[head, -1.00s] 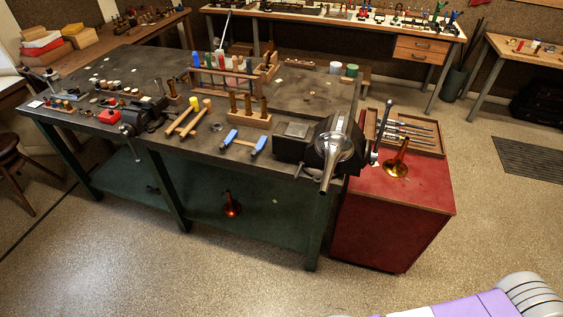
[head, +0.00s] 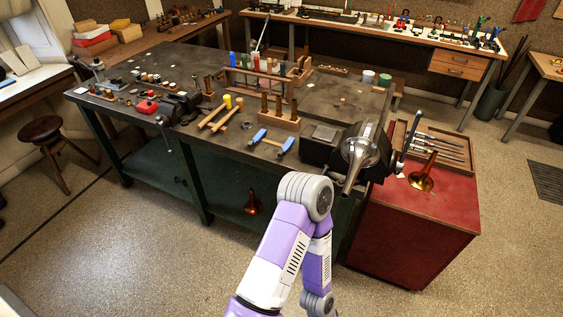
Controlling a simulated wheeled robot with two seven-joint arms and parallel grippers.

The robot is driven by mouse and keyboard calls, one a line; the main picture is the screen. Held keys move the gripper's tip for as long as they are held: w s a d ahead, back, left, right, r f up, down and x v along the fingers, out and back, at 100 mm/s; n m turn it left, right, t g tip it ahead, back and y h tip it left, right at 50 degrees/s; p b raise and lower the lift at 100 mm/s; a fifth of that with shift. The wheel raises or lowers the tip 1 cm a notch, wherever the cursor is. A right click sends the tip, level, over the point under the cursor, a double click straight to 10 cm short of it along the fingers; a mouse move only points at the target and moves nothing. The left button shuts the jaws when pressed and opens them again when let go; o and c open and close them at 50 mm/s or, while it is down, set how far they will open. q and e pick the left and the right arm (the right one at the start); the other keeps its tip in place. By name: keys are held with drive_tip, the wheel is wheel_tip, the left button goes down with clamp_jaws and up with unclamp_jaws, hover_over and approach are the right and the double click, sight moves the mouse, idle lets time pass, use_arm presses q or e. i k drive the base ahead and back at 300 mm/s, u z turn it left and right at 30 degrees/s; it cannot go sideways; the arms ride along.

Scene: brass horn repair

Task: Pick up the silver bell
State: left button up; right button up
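A silver flared piece that looks like the silver bell (head: 367,149) is at the vise (head: 345,140) on the right end of the dark bench. Its narrow tapered end points down toward me, past the bench edge. I cannot tell whether the vise jaws grip it or it only rests there. One of my purple and white arms rises from the bottom middle, bent at a grey joint, below and left of the bell and apart from it in the picture. Neither gripper shows in the head view.
A brass bell (head: 422,179) stands on the red cabinet (head: 425,215), beside a wooden tray (head: 466,150) of tools. A copper-coloured bell (head: 253,204) is on the bench's lower shelf. Mallets (head: 222,116) and tool racks crowd the bench top. Open floor lies in front.

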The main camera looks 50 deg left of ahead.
sight(360, 152)
drive_tip(key=u, duration=1.25)
drive_tip(key=i, duration=0.25)
